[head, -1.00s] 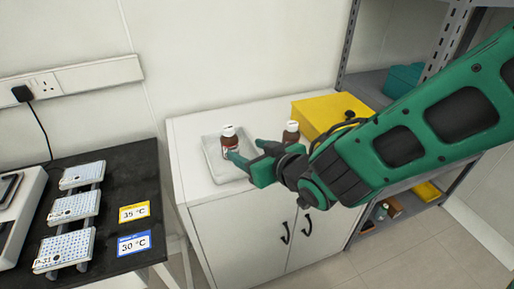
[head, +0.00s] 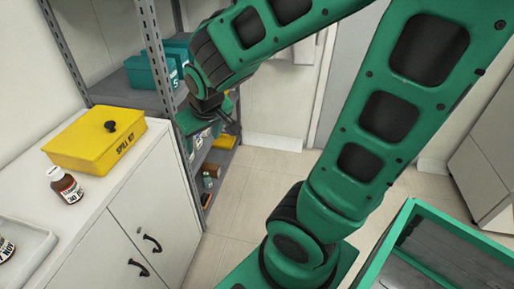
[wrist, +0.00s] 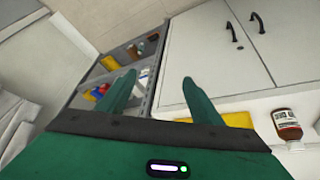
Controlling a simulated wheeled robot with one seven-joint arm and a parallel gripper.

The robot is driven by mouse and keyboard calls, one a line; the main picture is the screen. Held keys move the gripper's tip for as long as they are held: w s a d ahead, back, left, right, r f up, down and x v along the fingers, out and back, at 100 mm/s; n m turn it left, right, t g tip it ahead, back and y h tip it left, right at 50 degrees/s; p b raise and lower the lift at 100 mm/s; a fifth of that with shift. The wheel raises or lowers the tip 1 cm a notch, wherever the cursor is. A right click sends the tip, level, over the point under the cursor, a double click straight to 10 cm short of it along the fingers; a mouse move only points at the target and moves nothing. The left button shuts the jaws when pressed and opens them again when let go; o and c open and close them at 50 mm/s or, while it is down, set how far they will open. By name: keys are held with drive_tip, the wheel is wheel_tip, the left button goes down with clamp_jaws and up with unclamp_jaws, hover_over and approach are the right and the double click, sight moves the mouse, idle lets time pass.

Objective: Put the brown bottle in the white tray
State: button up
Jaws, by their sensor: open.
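A brown bottle (head: 66,186) with a white cap and label stands on the white cabinet top, beside the yellow box. It also shows at the right edge of the wrist view (wrist: 287,125). The white tray (head: 36,236) is cut off at the left edge of the head view. Another brown bottle (head: 6,248) is in it, mostly out of frame. My gripper (head: 220,122) is open and empty, to the right of the cabinet in front of the shelving. Its two green fingers (wrist: 156,90) are spread in the wrist view, well apart from the bottle.
The yellow spill kit box (head: 95,142) sits on the cabinet behind the bottle. A grey metal shelf (head: 160,100) with teal bins and small items stands right of the cabinet. The cabinet front has dark handles (head: 152,243). Floor (head: 270,170) is open to the right.

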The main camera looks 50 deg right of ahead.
drive_tip(key=s+d+r+m+g, duration=0.1)
drive_tip(key=s+d, duration=0.3)
drive_tip(key=s, duration=0.6)
drive_tip(key=s+d+r+m+g+y, duration=0.1)
drive_tip(key=s+d+m+g, duration=0.3)
drive_tip(key=s, duration=0.5)
drive_tip(key=shift+s+d+r+m+y, duration=0.2)
drive_tip(key=shift+s+d+m+y, duration=0.15)
drive_tip(key=shift+d, duration=0.3)
